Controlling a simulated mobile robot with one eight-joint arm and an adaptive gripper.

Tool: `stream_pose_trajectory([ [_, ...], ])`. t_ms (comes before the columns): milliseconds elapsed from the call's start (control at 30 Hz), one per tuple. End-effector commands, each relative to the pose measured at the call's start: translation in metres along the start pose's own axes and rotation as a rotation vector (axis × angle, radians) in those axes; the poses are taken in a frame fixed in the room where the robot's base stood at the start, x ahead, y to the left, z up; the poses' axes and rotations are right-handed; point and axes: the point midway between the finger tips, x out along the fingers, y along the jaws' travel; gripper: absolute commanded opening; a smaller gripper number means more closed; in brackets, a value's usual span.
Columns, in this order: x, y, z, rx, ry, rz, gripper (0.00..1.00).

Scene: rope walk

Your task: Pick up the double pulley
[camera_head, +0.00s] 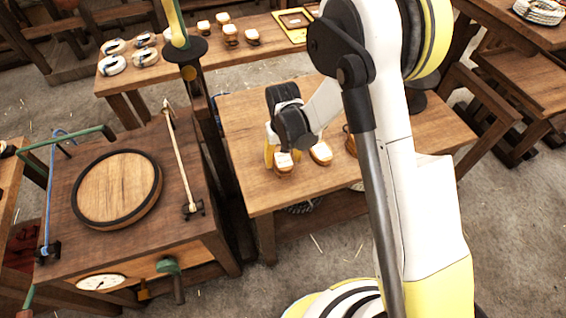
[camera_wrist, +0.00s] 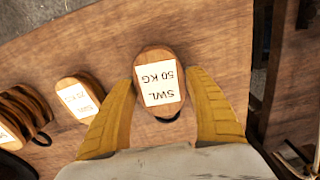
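Wooden pulley blocks with white load labels lie on the workbench. One block labelled "SWL 50 KG" (camera_wrist: 160,88) lies between my gripper's (camera_wrist: 163,78) yellow fingers in the wrist view. The left finger is close beside it; a small gap shows at the right, so the gripper looks open around it. A second labelled block (camera_wrist: 78,96) lies to its left, and a thicker, layered block (camera_wrist: 24,115) lies farther left. I cannot tell for sure which is the double pulley. In the head view my gripper (camera_head: 283,153) is low over a block (camera_head: 283,168) near the bench's front.
The workbench (camera_head: 248,125) is clear left of the blocks; another block (camera_head: 321,153) stands close to my gripper's right. A testing stand with a round wooden plate (camera_head: 117,188) is at the left. A rear bench holds rope coils (camera_head: 113,64) and several more blocks (camera_head: 231,34).

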Motion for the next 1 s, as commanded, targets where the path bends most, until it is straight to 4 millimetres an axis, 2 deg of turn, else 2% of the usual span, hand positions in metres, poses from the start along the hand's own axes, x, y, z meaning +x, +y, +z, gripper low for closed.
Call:
stream_pose_trajectory([
  [33, 0.0, 0.0, 0.0, 0.0, 0.0, 0.0, 0.44],
  [133, 0.0, 0.0, 0.0, 0.0, 0.0, 0.0, 0.15],
  [467, -0.004, 0.0, 0.0, 0.0, 0.0, 0.0, 0.14],
  [667, -0.025, 0.0, 0.0, 0.0, 0.0, 0.0, 0.14],
  [767, -0.045, 0.0, 0.0, 0.0, 0.0, 0.0, 0.14],
  [1000, -0.077, 0.043, 0.035, 0.004, 0.0, 0.0, 0.14],
])
